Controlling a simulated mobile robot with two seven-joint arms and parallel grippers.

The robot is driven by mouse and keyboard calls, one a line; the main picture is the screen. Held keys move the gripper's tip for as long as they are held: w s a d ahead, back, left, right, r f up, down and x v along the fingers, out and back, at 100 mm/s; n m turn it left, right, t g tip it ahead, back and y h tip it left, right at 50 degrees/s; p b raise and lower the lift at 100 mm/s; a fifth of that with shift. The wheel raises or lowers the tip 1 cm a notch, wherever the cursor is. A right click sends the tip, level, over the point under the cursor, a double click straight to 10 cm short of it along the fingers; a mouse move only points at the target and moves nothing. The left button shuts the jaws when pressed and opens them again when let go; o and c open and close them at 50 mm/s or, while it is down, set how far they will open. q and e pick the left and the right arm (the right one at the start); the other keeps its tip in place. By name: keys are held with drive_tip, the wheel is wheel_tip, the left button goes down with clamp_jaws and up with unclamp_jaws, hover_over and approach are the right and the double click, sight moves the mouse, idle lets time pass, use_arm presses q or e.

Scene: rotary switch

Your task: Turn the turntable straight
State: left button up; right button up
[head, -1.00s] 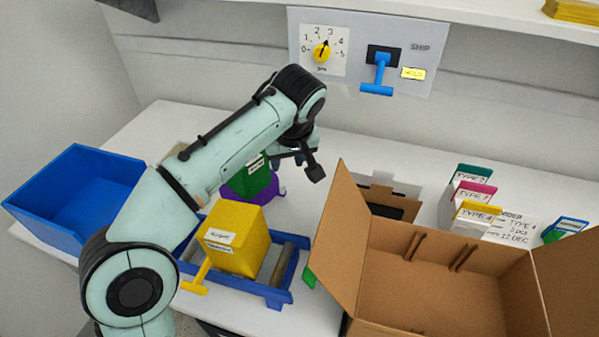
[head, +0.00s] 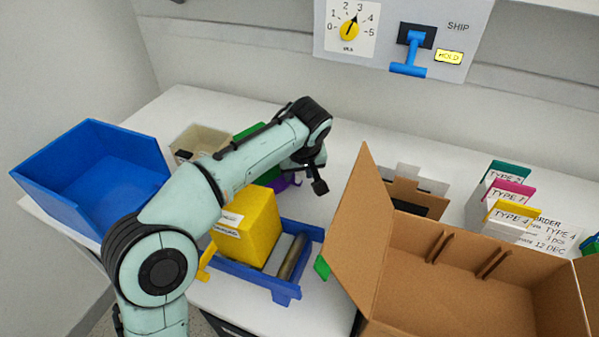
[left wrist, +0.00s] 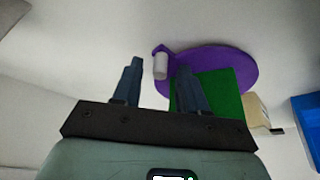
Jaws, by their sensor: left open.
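The purple turntable (head: 287,182) shows only in part in the head view, behind my left forearm and gripper. In the left wrist view it is a round purple disc (left wrist: 238,65) with a tab at its left edge. A pale grey upright peg (left wrist: 161,68) stands on that tab. A green block (left wrist: 218,98) sits on the disc; parts of it (head: 263,168) show around my arm in the head view. My left gripper (head: 318,180) points down beside the turntable. It is open, and the peg appears between its fingers (left wrist: 160,64); contact cannot be told.
A yellow box (head: 258,228) sits on a blue roller tray (head: 284,287) in front. A blue bin (head: 85,175) stands left, a beige bin (head: 203,138) behind my arm. An open cardboard box (head: 345,235) stands right. The wall panel (head: 385,45) holds a dial and blue lever.

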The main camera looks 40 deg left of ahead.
use_arm(q)
clamp_jaws()
